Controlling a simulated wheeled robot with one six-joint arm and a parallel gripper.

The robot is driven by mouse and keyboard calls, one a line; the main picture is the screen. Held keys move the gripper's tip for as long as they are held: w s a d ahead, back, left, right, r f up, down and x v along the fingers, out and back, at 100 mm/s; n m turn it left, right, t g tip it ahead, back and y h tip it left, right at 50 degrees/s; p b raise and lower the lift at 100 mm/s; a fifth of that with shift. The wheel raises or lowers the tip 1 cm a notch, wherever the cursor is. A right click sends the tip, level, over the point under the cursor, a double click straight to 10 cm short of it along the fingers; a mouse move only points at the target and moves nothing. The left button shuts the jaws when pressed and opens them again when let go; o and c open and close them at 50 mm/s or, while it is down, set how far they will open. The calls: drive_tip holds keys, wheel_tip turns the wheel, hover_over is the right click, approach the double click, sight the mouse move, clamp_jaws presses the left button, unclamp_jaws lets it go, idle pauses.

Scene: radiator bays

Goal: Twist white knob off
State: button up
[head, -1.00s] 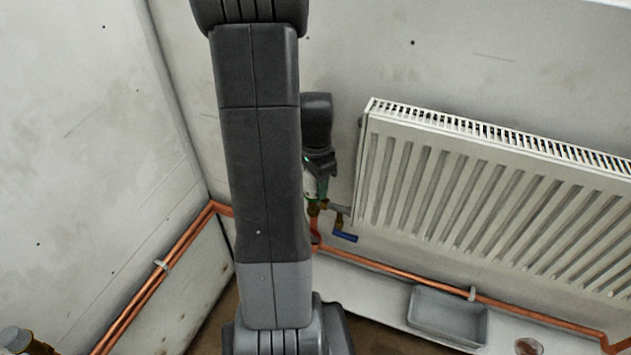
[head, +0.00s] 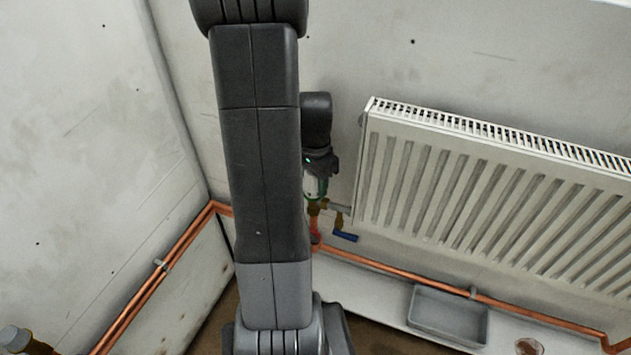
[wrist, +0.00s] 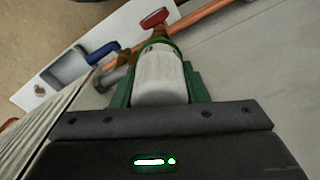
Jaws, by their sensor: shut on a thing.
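The white knob (wrist: 159,77) sits on a brass valve beside the radiator's left end, with a green band at its far end. It also shows in the head view (head: 316,188), small and partly covered. My gripper (wrist: 161,90) is shut on the knob, with one green finger on each side of it. In the head view my gripper (head: 317,176) is partly hidden behind my own arm. The knob appears still seated on the valve, though the joint is hard to see.
The white radiator (head: 480,200) stands close on the right. A blue lever (head: 344,237) and a red handle (wrist: 155,17) are near the valve. Copper pipes (head: 395,273) run along the wall. A grey tray (head: 448,314) lies on the white ledge below the radiator.

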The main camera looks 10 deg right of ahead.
drive_tip(key=n, duration=0.5)
drive_tip(key=shift+a+f, duration=0.15)
drive_tip(key=n, duration=0.4)
drive_tip(key=shift+a+n, duration=0.1)
drive_tip(key=shift+n, duration=0.3)
drive_tip(key=shift+w+r, duration=0.1)
drive_tip(key=shift+r, duration=0.1)
drive_tip(key=shift+w+r+p, duration=0.15)
drive_tip(key=shift+r+p, duration=0.3)
drive_tip(key=shift+r, duration=0.1)
drive_tip(key=o, duration=1.9)
